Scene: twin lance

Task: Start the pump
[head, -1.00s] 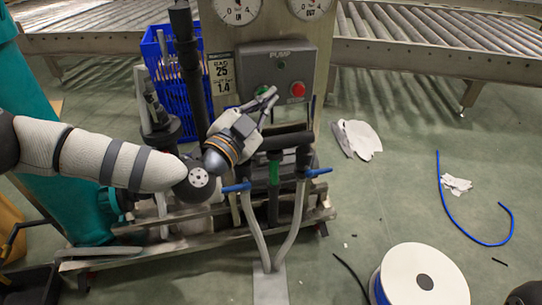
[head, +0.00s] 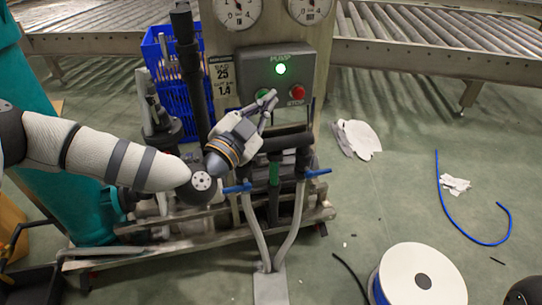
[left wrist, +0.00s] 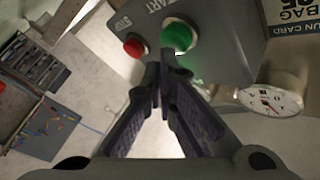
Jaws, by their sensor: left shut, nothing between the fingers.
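The grey pump control box (head: 258,72) is mounted on a panel at the upper middle of the head view. Its pump lamp (head: 281,69) glows green. The red stop button (head: 297,91) is on its right side. The green start button (head: 262,96) is partly hidden behind my left gripper (head: 268,97). In the left wrist view the green start button (left wrist: 178,36) is just beyond the shut fingertips (left wrist: 160,58), and the red stop button (left wrist: 135,45) is beside it. My left gripper is shut and empty; I cannot tell whether it touches the button. My right gripper is not in view.
Two round gauges (head: 238,12) sit above the box. Pipes and hoses with blue-handled valves (head: 318,172) stand below. A blue crate (head: 170,85) is behind. A white spool (head: 421,275), a blue hose (head: 441,200) and rags (head: 357,138) lie on the floor at right.

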